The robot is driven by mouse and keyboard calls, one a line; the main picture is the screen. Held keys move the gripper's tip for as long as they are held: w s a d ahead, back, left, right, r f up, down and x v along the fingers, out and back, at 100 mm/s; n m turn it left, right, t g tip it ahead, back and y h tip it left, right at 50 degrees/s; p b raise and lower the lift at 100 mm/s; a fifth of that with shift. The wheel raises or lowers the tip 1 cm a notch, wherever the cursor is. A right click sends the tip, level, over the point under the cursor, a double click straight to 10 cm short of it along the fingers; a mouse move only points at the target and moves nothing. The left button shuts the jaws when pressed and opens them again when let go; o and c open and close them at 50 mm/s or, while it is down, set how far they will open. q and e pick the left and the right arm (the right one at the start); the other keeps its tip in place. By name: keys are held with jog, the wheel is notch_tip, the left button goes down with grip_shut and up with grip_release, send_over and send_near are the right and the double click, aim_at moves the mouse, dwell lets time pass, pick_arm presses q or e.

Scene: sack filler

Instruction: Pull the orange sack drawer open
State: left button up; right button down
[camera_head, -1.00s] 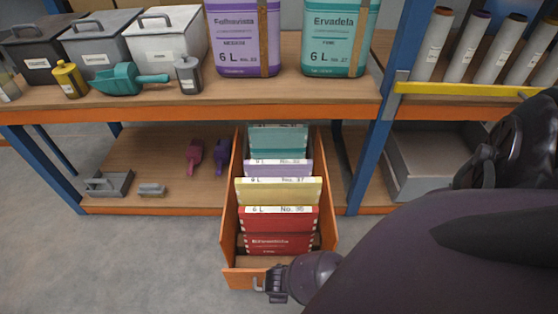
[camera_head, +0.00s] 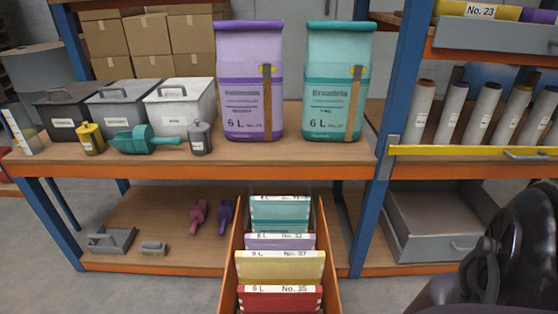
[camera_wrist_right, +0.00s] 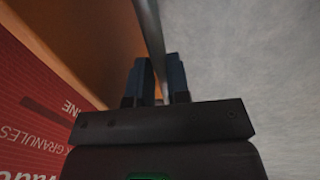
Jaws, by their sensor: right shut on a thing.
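The orange sack drawer (camera_head: 229,268) stands pulled out from under the shelf. It holds upright folded sacks: teal (camera_head: 278,210), lavender (camera_head: 279,241), yellow (camera_head: 280,270) and red (camera_head: 280,301). Its front end is cut off below the head view. In the right wrist view, my right gripper (camera_wrist_right: 157,84) is shut on the drawer's grey metal handle (camera_wrist_right: 149,28), with one finger on each side. The orange drawer front (camera_wrist_right: 92,40) and a red sack (camera_wrist_right: 35,115) lie beside it. My left gripper is not in view.
A purple sack (camera_head: 248,80) and a teal sack (camera_head: 335,80) stand on the upper shelf with several lidded bins. A grey drawer (camera_head: 440,215) is at the lower right. Blue posts (camera_head: 396,100) flank the shelves. Grey floor is clear at lower left.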

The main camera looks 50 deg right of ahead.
jog(key=shift+s+f, duration=0.1)
jog(key=c, duration=1.1)
grip_release()
jog(key=shift+w+r+p, duration=0.2)
jog(key=shift+r+p, duration=0.1)
jog(key=shift+r, duration=0.15)
notch_tip(320, 180, up, 2)
jog(key=shift+w+a+r+p, duration=0.1)
jog(key=shift+w+r+p, duration=0.1)
jog(key=shift+p, duration=0.55)
pick_arm(q)
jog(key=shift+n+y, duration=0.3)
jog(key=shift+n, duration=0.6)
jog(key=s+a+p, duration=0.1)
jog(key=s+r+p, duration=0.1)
jog(key=p, duration=0.1)
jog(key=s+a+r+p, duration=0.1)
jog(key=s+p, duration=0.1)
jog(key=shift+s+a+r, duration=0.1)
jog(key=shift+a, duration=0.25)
pick_arm(e)
notch_tip(320, 180, up, 8)
jog(key=s+a, duration=0.1)
jog(key=s, duration=0.1)
jog(key=shift+a+f, duration=0.15)
jog(key=shift+f, duration=0.1)
